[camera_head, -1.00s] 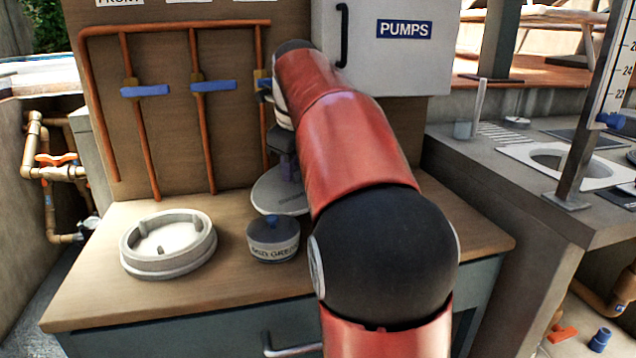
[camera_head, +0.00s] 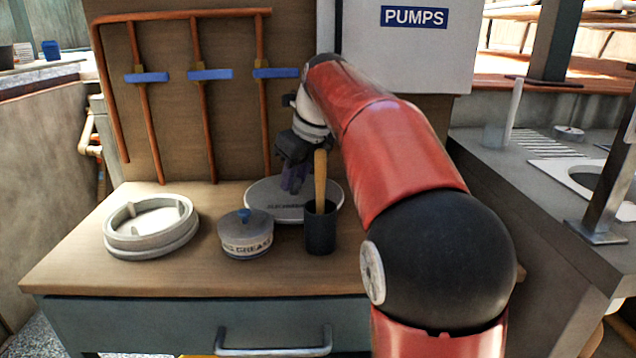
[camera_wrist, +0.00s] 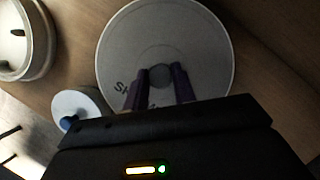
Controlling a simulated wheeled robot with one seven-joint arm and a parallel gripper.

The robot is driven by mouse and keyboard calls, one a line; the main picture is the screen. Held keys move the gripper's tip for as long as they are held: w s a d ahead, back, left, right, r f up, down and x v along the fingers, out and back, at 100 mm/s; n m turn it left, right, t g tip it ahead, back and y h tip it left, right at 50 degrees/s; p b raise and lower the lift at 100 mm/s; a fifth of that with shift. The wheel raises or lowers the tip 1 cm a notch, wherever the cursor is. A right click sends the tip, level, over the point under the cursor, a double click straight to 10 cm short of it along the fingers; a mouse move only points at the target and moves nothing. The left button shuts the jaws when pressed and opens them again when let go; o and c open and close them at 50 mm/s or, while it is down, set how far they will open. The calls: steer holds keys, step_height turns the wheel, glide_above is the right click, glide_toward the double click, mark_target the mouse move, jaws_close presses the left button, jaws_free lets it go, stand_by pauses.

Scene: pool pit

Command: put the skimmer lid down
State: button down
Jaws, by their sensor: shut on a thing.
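The skimmer lid (camera_head: 262,206) is a pale grey disc with dark lettering, lying flat at or just above the wooden bench top (camera_head: 190,270); I cannot tell whether it touches. It also shows in the wrist view (camera_wrist: 205,45), with a round knob (camera_wrist: 160,76) at its middle. My gripper (camera_head: 292,188) points down at the lid. In the wrist view my gripper (camera_wrist: 159,82) has its two purple fingers shut on the knob. The lid's right side is partly hidden behind a dark cup in the head view.
A grease tub (camera_head: 246,236) with a blue knob stands left of the lid. A round white ring-shaped part (camera_head: 150,228) stands further left. A dark cup (camera_head: 320,230) with a wooden handle stands in front of the lid. Copper pipes with blue valves (camera_head: 210,75) rise behind.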

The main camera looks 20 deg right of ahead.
steer(key=shift+f, duration=0.35)
steer(key=c, duration=1.1)
jaws_free()
steer(key=shift+c, duration=0.2)
steer(key=shift+r, duration=0.1)
